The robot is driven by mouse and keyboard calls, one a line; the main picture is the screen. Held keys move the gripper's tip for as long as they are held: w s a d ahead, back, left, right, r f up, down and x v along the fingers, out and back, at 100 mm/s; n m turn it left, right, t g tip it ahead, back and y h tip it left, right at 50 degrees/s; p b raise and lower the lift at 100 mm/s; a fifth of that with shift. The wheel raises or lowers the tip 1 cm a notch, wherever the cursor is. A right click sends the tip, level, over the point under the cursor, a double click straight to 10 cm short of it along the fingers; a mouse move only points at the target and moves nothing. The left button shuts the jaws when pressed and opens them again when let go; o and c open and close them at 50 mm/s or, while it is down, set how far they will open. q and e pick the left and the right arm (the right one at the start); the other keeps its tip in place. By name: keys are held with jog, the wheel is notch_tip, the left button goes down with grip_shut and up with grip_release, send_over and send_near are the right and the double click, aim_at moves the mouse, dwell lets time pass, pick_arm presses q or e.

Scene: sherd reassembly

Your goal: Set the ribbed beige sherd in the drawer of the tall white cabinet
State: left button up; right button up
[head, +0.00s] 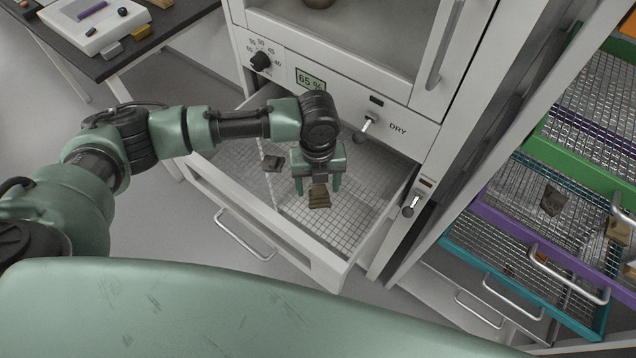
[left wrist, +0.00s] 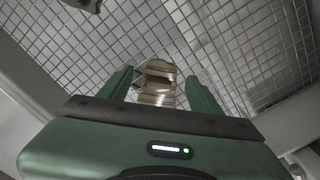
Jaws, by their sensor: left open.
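The ribbed beige sherd (head: 319,196) is at the mesh floor of the open drawer (head: 253,243) of the tall white cabinet (head: 345,48). It also shows in the left wrist view (left wrist: 158,83), between the two green fingers. My left gripper (head: 318,187) points down into the drawer, open, with a finger on either side of the sherd. In the left wrist view the gripper (left wrist: 160,85) shows gaps between both fingers and the sherd. My right gripper is not in view.
A dark grey-brown sherd (head: 272,163) lies in the same drawer, left of the gripper, past a divider. Colored mesh drawers (head: 570,190) holding sherds stand open at the right. A dark table (head: 140,45) with a white device (head: 95,22) stands at the upper left.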

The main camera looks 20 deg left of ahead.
aim_at(318, 190)
pick_arm(q)
notch_tip(318, 190, up, 12)
dwell(0.4)
jog(key=shift+r, duration=0.1)
dwell(0.3)
